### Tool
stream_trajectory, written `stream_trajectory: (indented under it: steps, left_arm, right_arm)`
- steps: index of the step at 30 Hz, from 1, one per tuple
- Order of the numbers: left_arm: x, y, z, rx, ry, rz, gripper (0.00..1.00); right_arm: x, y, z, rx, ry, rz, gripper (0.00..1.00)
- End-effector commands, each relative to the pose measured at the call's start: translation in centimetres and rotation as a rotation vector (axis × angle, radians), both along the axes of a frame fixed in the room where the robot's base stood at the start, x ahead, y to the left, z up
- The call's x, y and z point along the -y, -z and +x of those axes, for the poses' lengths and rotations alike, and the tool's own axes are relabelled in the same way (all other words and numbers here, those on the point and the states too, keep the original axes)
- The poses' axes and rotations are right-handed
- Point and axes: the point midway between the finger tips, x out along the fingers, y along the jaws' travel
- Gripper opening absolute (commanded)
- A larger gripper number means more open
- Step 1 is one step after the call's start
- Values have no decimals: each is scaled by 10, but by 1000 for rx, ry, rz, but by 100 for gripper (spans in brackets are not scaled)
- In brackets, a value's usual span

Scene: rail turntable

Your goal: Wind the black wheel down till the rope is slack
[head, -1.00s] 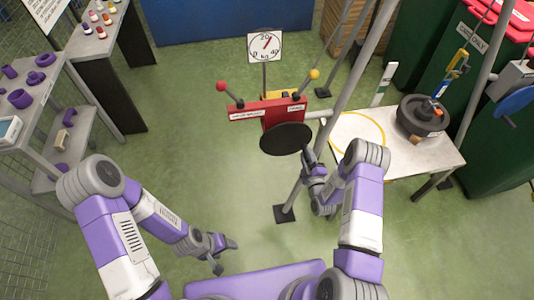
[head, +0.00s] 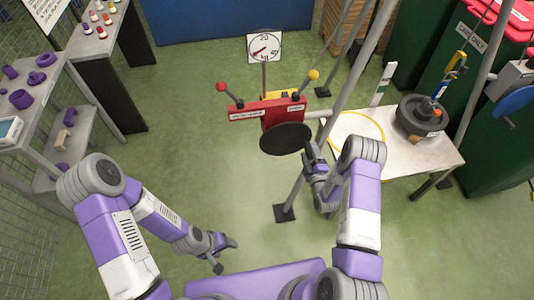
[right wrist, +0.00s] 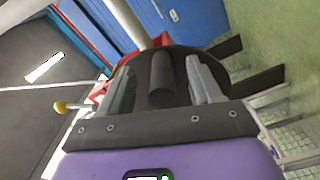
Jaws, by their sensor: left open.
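The black wheel (head: 285,138) is on the front of the red winch box (head: 268,109). My right gripper (head: 309,152) is at the wheel's right edge. In the right wrist view the wheel's dark handle (right wrist: 162,80) stands between the fingers, with visible gaps on both sides. The dial gauge (head: 264,48) behind the winch has its needle pointing low left, towards the 0 side. A black round weight (head: 421,116) rests on the white table (head: 440,154), under a yellow and blue hook (head: 460,58). Rope slack is too small to tell. My left gripper (head: 226,256) is open and empty over the floor.
Red and yellow knobbed levers (head: 221,87) stick up from the winch box. A grey slanted pole (head: 348,75) stands right beside the wheel. Shelves with purple parts (head: 20,98) stand at the left. The green floor in the middle is clear.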

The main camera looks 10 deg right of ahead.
Motion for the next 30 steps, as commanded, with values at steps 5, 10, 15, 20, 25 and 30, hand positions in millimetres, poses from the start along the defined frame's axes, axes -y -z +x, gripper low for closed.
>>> stream_trajectory:
  steps: [5,10,15,20,25,30]
  left_arm:
    - [0,0,0,0,0,0,64]
    - [0,-1,0,0,0,0,64]
    - [0,-4,0,0,0,0,64]
    - [0,-7,0,0,0,0,64]
    - [0,-9,0,0,0,0,64]
    - [0,-11,0,0,0,0,64]
  right_arm:
    - [-1,1,0,-3,-1,2,64]
    - [-1,2,-5,-5,-2,3,64]
    - [-1,2,-19,-7,-2,2,64]
    - [-1,2,-31,-8,-2,3,64]
    - [-1,2,-45,-7,-3,4,64]
    - [-1,2,-59,-8,-2,3,64]
